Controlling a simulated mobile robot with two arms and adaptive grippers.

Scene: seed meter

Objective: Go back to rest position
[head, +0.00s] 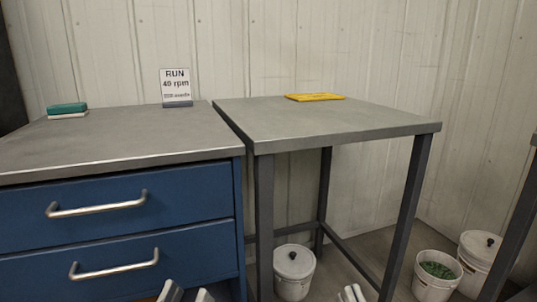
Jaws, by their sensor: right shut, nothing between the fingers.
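My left gripper (187,293) shows only its fingertips at the bottom edge, in front of the blue drawers. Its two fingertips stand apart with a gap and nothing visible between them. My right gripper (352,293) also shows only its fingertips at the bottom edge, below the grey table. Its fingertips are close together, shut and empty. Both grippers are low in the view and the rest of each is cut off by the frame.
A blue drawer cabinet (120,232) stands left, bearing a sign (175,86) and a green-and-white block (67,109). A grey table (320,122) bears a yellow item (315,97). Lidded buckets (294,272) and an open bucket of green granules (437,275) stand on the floor.

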